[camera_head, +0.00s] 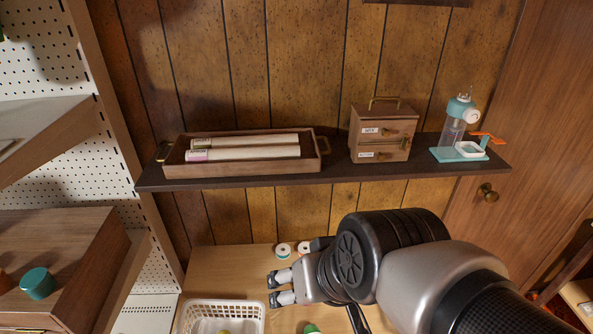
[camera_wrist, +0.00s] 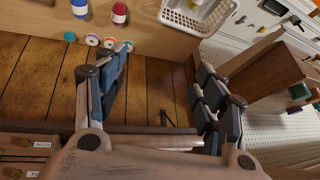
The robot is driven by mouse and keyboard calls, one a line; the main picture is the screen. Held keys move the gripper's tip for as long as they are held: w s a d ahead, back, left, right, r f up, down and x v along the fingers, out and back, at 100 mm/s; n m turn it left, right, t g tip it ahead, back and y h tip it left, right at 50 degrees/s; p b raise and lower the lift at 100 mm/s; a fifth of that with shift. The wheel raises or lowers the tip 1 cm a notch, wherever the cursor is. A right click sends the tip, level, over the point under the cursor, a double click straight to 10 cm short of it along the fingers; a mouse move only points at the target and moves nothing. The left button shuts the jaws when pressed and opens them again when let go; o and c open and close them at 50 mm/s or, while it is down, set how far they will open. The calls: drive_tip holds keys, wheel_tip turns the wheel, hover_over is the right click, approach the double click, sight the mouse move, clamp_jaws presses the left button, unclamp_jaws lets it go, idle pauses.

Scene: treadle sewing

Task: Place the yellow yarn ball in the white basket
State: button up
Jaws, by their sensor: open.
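The white basket (camera_head: 258,306) stands on the wooden table at the bottom of the head view, cut off by the frame edge. It also shows at the top of the wrist view (camera_wrist: 214,22). Pale contents and a small yellowish patch show inside it; I cannot tell whether the patch is the yellow yarn ball. No yellow yarn ball is clearly visible elsewhere. My gripper (camera_head: 271,289) is open and empty, just right of the basket in the head view. In the wrist view its fingers (camera_wrist: 163,62) stand wide apart with nothing between them.
Small thread spools (camera_head: 283,251) stand near the table's back edge. A red spool (camera_wrist: 119,13) and a blue spool (camera_wrist: 79,8) stand nearby. A wall shelf (camera_head: 335,178) above holds a tray, a small drawer box and a bottle. A wooden cabinet (camera_head: 62,250) is on the left.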

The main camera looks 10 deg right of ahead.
drive_tip(key=s+d+h, duration=0.2)
drive_tip(key=s+d, duration=0.4)
drive_tip(key=d, duration=0.1)
drive_tip(key=shift+s+d+r+g, duration=0.2)
drive_tip(key=shift+s+d+g, duration=0.1)
drive_tip(key=shift+d, duration=0.05)
